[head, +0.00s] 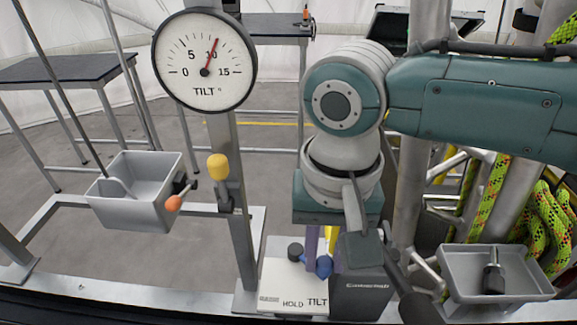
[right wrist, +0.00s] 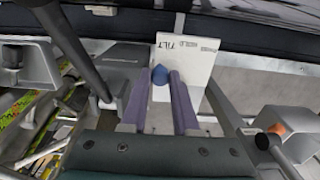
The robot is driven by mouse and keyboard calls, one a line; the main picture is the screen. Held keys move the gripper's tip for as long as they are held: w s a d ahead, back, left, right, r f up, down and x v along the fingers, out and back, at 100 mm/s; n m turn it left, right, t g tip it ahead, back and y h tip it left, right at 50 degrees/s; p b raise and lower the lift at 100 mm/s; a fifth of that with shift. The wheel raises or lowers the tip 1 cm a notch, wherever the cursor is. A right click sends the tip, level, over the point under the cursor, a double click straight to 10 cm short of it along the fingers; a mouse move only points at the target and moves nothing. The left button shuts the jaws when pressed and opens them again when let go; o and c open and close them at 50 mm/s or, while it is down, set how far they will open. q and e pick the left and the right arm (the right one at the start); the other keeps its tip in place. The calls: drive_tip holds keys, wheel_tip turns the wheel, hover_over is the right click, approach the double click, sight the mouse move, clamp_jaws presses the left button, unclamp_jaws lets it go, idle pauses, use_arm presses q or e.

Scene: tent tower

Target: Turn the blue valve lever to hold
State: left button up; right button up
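The blue valve lever (head: 323,266) stands at the label plate (head: 285,300), which reads HOLD and TILT; the lever is on the TILT side. My right gripper (head: 324,240) points down over the lever, partly hidden by my wrist. In the right wrist view its two purple fingers (right wrist: 160,80) are apart, with the lever's blue knob (right wrist: 159,74) between their tips. I cannot tell whether they touch the knob. The plate (right wrist: 190,62) is upside down there, with TILT nearest the knob. My left gripper is not in view.
A black knob (head: 295,252) stands left of the blue lever. A grey bin (head: 140,205) with an orange-knobbed handle hangs at left, near a yellow-topped handle (head: 218,167). A grey tray (head: 460,290) and green rope (head: 545,220) are at right. Metal posts stand close to my arm.

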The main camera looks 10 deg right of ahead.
clamp_jaws()
drive_tip(key=shift+s+a+r+m+p, duration=0.2)
drive_tip(key=shift+a+m+p, duration=0.1)
drive_tip(key=shift+m+p, duration=0.55)
drive_tip(key=shift+s+a+m+p, duration=0.15)
drive_tip(key=shift+a+m+p, duration=0.35)
drive_tip(key=shift+m+p, duration=0.6)
drive_tip(key=shift+a+m+p, duration=0.55)
drive_tip(key=shift+m+p, duration=0.2)
drive_tip(key=shift+m, duration=0.3)
drive_tip(key=shift+a+f+m+p, duration=0.15)
drive_tip(key=shift+a+m+p, duration=0.35)
drive_tip(key=shift+m, duration=0.9)
drive_tip(key=shift+a, duration=0.1)
